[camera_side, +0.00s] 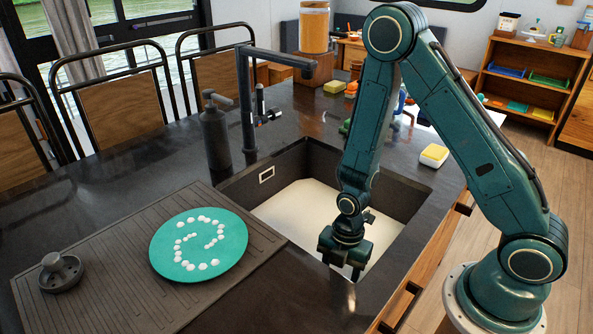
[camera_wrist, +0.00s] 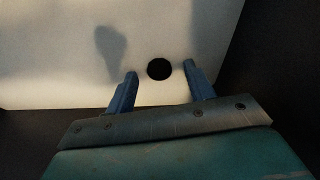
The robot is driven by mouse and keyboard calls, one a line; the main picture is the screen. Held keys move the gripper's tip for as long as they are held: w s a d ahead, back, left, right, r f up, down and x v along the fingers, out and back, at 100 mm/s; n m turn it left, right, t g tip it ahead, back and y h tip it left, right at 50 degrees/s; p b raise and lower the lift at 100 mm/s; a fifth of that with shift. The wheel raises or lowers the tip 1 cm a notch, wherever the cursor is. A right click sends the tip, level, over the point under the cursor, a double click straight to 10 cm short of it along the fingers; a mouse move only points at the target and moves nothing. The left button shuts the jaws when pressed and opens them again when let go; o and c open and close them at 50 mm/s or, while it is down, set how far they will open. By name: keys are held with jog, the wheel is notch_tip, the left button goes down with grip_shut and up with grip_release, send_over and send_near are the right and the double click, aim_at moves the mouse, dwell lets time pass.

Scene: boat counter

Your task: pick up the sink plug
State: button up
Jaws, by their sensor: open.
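The sink plug (camera_side: 60,271), a dark grey round piece with a knob on top, sits at the left end of the ribbed drainboard (camera_side: 120,240) in the side view. It is out of the wrist view. My gripper (camera_side: 346,268) is far to the right of it, pointing down over the near right part of the sink (camera_side: 300,210). In the wrist view my gripper (camera_wrist: 160,70) is open, with nothing between its two blue fingers. A round black spot, apparently the drain hole (camera_wrist: 159,69), shows between the fingertips on the pale sink floor.
A teal plate (camera_side: 199,243) with white dots lies on the drainboard between the plug and the sink. A tall black tap (camera_side: 246,100) and a soap dispenser (camera_side: 215,135) stand behind.

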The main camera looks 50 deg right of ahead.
jog(key=shift+a+f, duration=0.15)
jog(key=shift+f, duration=1.25)
jog(key=c, duration=1.1)
